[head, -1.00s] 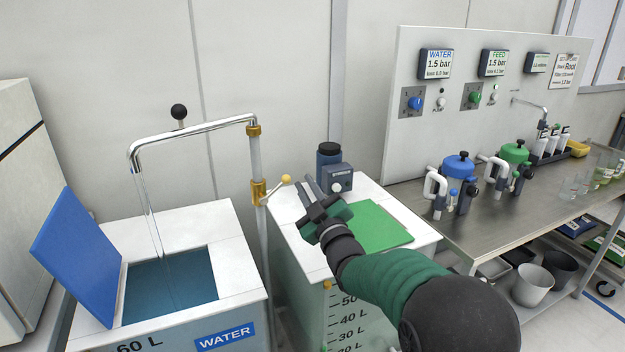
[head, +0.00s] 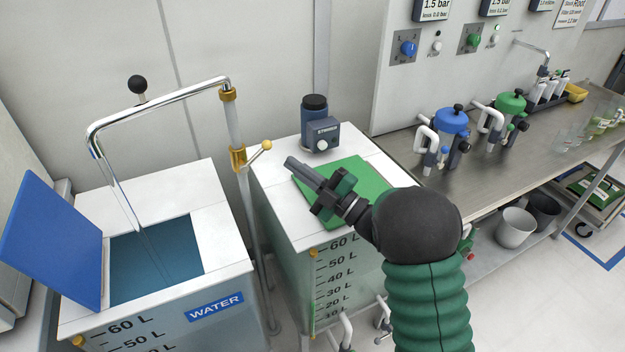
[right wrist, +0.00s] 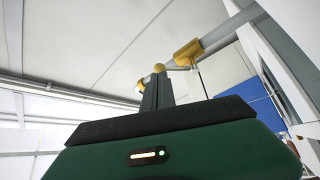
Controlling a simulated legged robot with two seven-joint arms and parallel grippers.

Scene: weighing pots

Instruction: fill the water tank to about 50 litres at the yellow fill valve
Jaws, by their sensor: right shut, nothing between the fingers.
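The water tank (head: 222,272) stands at the left with its blue lid (head: 52,240) open and blue water inside. A clear stream falls from the chrome spout (head: 97,140) into it. The front scale shows 60 L and 50 L marks, but I cannot read the level against them. The brass fill valve (head: 238,160) on the standpipe has a lever ending in a yellow knob (head: 267,145). My right gripper (head: 289,162) is shut and empty, just right of the knob; in the right wrist view its fingers (right wrist: 156,90) point toward the knob (right wrist: 158,68). My left gripper is out of view.
A second tank (head: 280,214) with a green lid (head: 372,183) and a dark stirrer unit (head: 318,130) stands beneath my right gripper. A steel bench (head: 480,150) with blue and green filter housings is at the right. A black-knobbed rod (head: 138,85) stands behind the spout.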

